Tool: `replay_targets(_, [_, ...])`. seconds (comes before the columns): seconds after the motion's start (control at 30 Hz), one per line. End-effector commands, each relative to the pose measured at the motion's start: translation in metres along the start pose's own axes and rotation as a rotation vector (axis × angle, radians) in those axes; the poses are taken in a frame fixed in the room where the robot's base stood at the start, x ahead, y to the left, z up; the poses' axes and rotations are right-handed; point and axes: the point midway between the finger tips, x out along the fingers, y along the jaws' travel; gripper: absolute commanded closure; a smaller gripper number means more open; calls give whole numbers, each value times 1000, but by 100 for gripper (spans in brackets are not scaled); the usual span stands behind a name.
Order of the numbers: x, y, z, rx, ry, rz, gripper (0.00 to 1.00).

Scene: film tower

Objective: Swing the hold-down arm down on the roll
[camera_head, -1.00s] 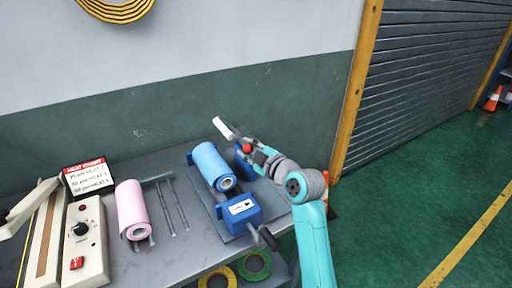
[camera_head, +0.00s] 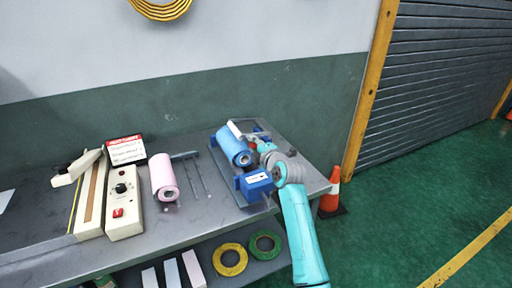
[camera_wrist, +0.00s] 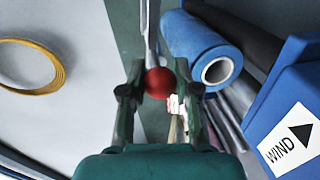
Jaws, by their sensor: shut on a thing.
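The blue roll (camera_head: 234,148) lies on the winder with blue end blocks (camera_head: 254,184). The hold-down arm's white bar (camera_head: 235,130) is raised beside the roll's upper far end; whether it touches the roll I cannot tell. My gripper (camera_head: 255,147) is just right of the roll, above the winder. In the wrist view my gripper (camera_wrist: 160,92) is shut on the red ball knob (camera_wrist: 160,82), with the grey arm rod (camera_wrist: 151,35) running up from it. The blue roll (camera_wrist: 205,50) is just right of the knob there, apart from my fingers.
A pink roll (camera_head: 164,178) and thin rods lie left of the winder. A heat sealer (camera_head: 123,205) stands further left. Yellow (camera_head: 230,259) and green (camera_head: 265,245) tape rolls are on the lower shelf. An orange cone (camera_head: 332,192) stands right of the table.

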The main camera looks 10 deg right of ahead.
Motion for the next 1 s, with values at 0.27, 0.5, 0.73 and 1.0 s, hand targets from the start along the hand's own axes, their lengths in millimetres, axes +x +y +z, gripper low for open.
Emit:
replay_targets(0.27, [6,-1,1,-20,-3,0,100])
replay_targets(0.5, [5,-1,1,-19,-3,1,100])
replay_targets(0.73, [5,0,1,-18,-3,1,42])
replay_targets(1.0, [2,0,2,-18,-4,2,42])
